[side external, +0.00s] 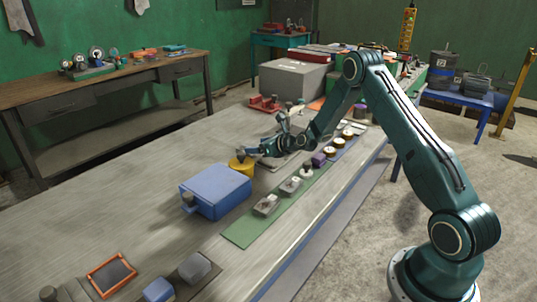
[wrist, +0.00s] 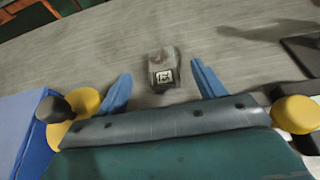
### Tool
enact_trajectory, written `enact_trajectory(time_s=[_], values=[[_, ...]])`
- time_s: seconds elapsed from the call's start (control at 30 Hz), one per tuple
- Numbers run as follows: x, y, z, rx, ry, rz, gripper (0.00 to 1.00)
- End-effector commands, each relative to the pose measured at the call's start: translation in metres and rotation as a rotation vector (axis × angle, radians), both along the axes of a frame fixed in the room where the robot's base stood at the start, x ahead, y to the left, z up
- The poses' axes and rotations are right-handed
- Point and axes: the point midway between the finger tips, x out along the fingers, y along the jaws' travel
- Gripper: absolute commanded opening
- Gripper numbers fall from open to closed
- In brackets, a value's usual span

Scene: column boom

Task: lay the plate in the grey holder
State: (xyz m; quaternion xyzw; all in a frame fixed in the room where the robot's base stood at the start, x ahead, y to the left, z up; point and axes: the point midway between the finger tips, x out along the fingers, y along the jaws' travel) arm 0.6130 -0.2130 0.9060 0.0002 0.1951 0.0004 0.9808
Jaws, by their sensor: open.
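My gripper (wrist: 161,70) is open, with its two blue fingers apart above the bench. In the side view my gripper (side external: 241,153) is low over the bench behind the blue box. I cannot pick out the plate for sure; a dark flat panel (wrist: 303,50) lies at the right in the wrist view. I cannot tell which grey item is the holder.
The blue box (side external: 215,192) stands close to my gripper, also at the left in the wrist view (wrist: 22,125). A green strip (side external: 245,230) with several small parts runs along the bench's edge. An orange-framed tray (side external: 92,278) lies front left. The bench's left middle is bare.

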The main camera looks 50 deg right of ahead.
Motion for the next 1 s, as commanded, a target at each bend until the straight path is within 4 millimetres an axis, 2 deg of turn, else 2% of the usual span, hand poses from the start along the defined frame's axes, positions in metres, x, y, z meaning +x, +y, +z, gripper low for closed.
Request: enact_trajectory(time_s=[0.3, 0.77, 1.0], values=[[0.030, 0.001, -0.013, -0.001, 0.000, 0.002, 0.69], [0.037, 0.001, -0.015, 0.000, 0.000, 0.001, 0.69], [0.052, 0.000, -0.021, -0.001, 0.000, 0.000, 0.69]])
